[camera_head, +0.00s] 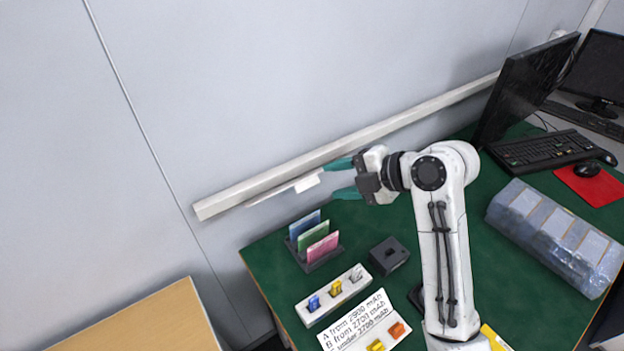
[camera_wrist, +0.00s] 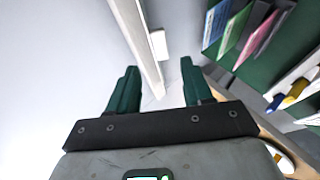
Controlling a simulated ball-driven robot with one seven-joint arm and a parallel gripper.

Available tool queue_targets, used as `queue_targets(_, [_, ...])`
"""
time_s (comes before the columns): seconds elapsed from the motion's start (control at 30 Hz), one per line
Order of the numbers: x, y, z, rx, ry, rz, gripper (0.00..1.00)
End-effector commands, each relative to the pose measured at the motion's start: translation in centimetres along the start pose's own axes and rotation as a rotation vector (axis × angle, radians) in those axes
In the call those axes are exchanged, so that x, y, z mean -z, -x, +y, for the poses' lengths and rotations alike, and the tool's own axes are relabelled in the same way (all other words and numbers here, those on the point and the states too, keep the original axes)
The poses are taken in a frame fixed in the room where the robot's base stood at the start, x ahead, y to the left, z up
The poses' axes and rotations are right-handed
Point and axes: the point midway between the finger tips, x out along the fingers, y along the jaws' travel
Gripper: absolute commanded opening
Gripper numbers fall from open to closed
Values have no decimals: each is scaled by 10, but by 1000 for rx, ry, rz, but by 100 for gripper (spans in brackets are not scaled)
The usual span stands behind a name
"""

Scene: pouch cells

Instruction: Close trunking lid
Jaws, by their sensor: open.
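A long white trunking (camera_head: 400,122) runs along the grey wall above the back of the desk. A thin white lid flap (camera_head: 272,195) sticks out below its left part, so the lid looks open there. A small white block (camera_head: 308,182) sits on the flap's right end. My gripper (camera_head: 338,178) is open and empty just right of the block, fingers pointing left along the wall. In the wrist view, the trunking (camera_wrist: 127,25) and the block (camera_wrist: 158,45) show beyond and between the green fingertips (camera_wrist: 158,70), with a gap; neither finger appears to touch them.
Below on the green desk stand a rack of coloured pouches (camera_head: 316,240), a dark box (camera_head: 389,254) and a white tray with small coloured clips (camera_head: 335,292). A monitor (camera_head: 522,88) stands at the trunking's right end. A clear-wrapped package (camera_head: 555,235) lies right of my arm.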

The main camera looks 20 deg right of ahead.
Motion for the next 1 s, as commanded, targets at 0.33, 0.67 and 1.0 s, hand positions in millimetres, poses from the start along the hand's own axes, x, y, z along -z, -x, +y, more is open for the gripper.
queue_targets(0.33, [0, -56, 1, 1, 0, 1, 50])
queue_targets(0.67, [0, -70, 1, -2, 1, -1, 50])
queue_targets(1.0, [0, -70, 0, -1, 0, -1, 32])
